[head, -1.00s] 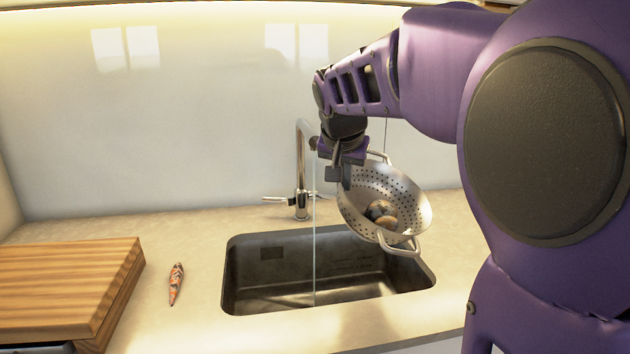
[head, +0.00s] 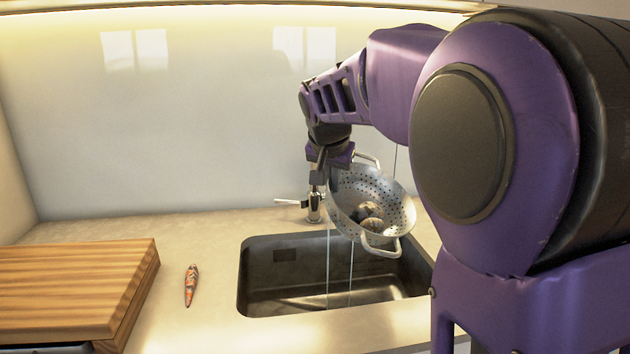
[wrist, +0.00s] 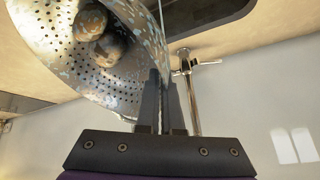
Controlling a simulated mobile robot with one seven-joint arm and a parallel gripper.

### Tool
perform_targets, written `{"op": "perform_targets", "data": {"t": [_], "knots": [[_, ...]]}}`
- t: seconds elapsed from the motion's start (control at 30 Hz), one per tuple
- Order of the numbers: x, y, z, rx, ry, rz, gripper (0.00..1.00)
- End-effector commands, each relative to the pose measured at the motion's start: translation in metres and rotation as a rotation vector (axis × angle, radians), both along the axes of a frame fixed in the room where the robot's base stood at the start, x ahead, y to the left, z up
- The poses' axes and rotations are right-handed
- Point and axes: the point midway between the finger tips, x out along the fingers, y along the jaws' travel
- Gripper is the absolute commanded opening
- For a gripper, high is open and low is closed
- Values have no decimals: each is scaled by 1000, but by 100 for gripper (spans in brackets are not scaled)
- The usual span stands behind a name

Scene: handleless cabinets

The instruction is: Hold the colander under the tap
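The metal colander (head: 398,213) hangs tilted above the sink, its open side toward the head camera. It holds a few round, brownish, potato-like items (head: 371,222), also visible in the wrist view (wrist: 103,45). My gripper (head: 326,185) is shut on the colander's wall near the rim; the wrist view shows the fingers (wrist: 163,108) pinching it. The tap (head: 314,206) stands behind; its upper part is hidden by my gripper and wrist. In the wrist view the tap (wrist: 191,100) is right of the fingers. Two thin water streams (head: 328,275) fall into the sink beside and below the colander.
The dark sink (head: 262,284) is set in the beige counter (head: 215,312). A wooden board (head: 75,285) lies at the left, with a small red-and-white patterned object (head: 191,286) beside it. The wall is close behind the tap.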

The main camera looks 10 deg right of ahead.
Motion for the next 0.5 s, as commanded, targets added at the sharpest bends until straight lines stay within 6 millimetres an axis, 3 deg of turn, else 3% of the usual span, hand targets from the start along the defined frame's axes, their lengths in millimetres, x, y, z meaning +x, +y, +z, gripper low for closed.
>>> {"op": "perform_targets", "data": {"t": [0.5], "knots": [[40,30,-7,-3,-1,2,0]]}}
